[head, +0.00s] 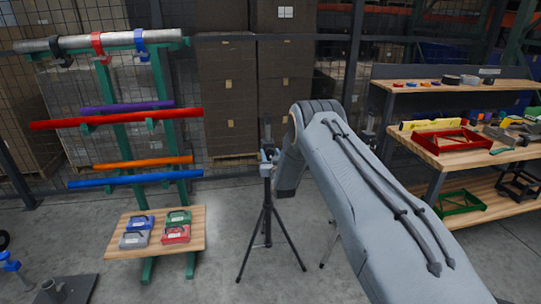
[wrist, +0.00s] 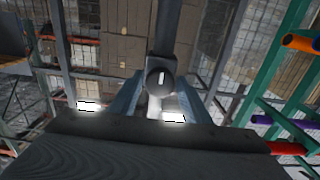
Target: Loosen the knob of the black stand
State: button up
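The black stand (head: 266,212) is a tripod on the concrete floor in the middle of the head view, with its legs spread and its post upright. In the wrist view its dark post (wrist: 167,28) runs up from the round black knob (wrist: 160,78), which faces the camera and bears a white line, upright in the picture. My gripper (wrist: 161,92) has its two blue-grey fingers apart, one on each side of the knob. A gap seems to show on both sides; contact cannot be made out. In the head view my arm hides most of the gripper.
A green rack (head: 122,115) with coloured tubes stands left, above a low wooden board (head: 125,248) with several small cases. A wooden workbench (head: 470,155) with tools is at right. Stacked boxes (head: 228,95) stand behind a mesh fence.

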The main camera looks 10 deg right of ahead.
jog(key=c, duration=0.7)
